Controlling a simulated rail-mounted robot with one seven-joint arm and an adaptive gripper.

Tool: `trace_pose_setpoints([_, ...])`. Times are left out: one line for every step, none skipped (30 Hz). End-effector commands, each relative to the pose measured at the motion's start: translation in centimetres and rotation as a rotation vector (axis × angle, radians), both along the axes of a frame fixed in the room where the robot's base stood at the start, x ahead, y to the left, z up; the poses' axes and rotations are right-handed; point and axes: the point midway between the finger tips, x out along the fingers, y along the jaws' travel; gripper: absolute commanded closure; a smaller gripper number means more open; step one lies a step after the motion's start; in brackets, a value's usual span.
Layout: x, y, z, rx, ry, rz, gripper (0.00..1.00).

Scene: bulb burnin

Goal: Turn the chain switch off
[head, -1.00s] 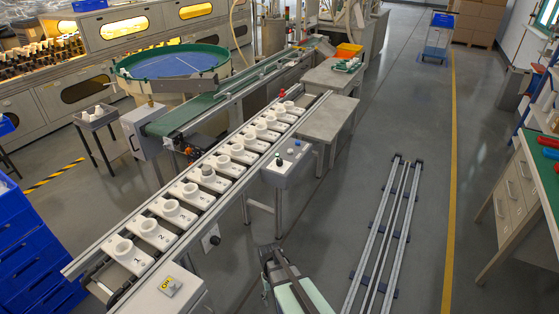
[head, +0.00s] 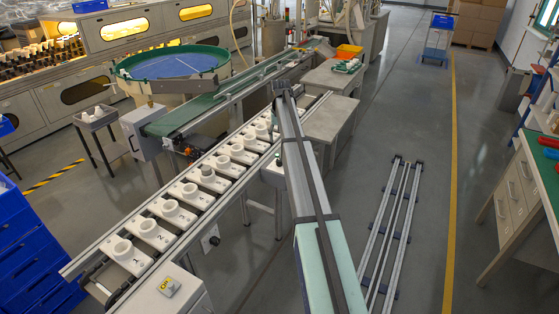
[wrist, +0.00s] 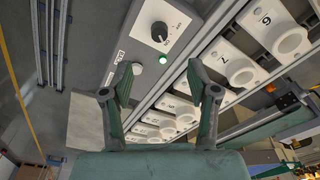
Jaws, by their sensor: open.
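I cannot tell which of these is the chain switch. My gripper (wrist: 160,84) is open and empty, with its fingers apart below the panel in the wrist picture. In the head view my arm hides most of that panel.
The conveyor carries a row of numbered white holders (head: 124,249), which also show in the wrist view (wrist: 286,38). A black knob (head: 214,240) is on the conveyor's side. A grey table (head: 328,119) stands beyond my arm. Floor rails (head: 388,230) lie at right, with clear floor around.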

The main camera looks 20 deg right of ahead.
Motion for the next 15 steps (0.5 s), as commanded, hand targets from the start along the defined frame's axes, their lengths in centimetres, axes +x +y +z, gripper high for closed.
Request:
trace_pose_setpoints([2.0,-1.0,2.5,0.000,-0.001,-0.007,0.40])
trace_pose_setpoints([2.7,-1.2,3.7,0.002,0.005,-0.010,0.40])
trace_pose_setpoints([3.3,-1.3,4.4,0.007,0.019,-0.013,0.40])
trace_pose_setpoints([3.4,-1.4,4.4,0.013,0.035,-0.015,0.40])
trace_pose_setpoints([3.4,-1.3,4.2,0.018,0.050,-0.018,0.40])
trace_pose_setpoints([3.0,-1.2,4.1,0.024,0.070,-0.022,0.40])
trace_pose_setpoints([2.7,-1.1,4.0,0.028,0.081,-0.024,0.40])
trace_pose_setpoints([2.3,-1.0,3.9,0.030,0.089,-0.026,0.40])
trace_pose_setpoints([2.1,-0.9,3.8,0.032,0.095,-0.027,0.40])
trace_pose_setpoints([2.0,-0.9,3.6,0.032,0.098,-0.028,0.40])
trace_pose_setpoints([2.0,-0.9,3.4,0.033,0.099,-0.029,0.40])
trace_pose_setpoints([2.0,-0.9,3.1,0.033,0.098,-0.030,0.40])
trace_pose_setpoints([2.0,-0.9,2.8,0.033,0.098,-0.029,0.40])
trace_pose_setpoints([2.0,-0.9,2.4,0.033,0.098,-0.029,0.40])
trace_pose_setpoints([2.0,-0.8,1.8,0.033,0.098,-0.029,0.40])
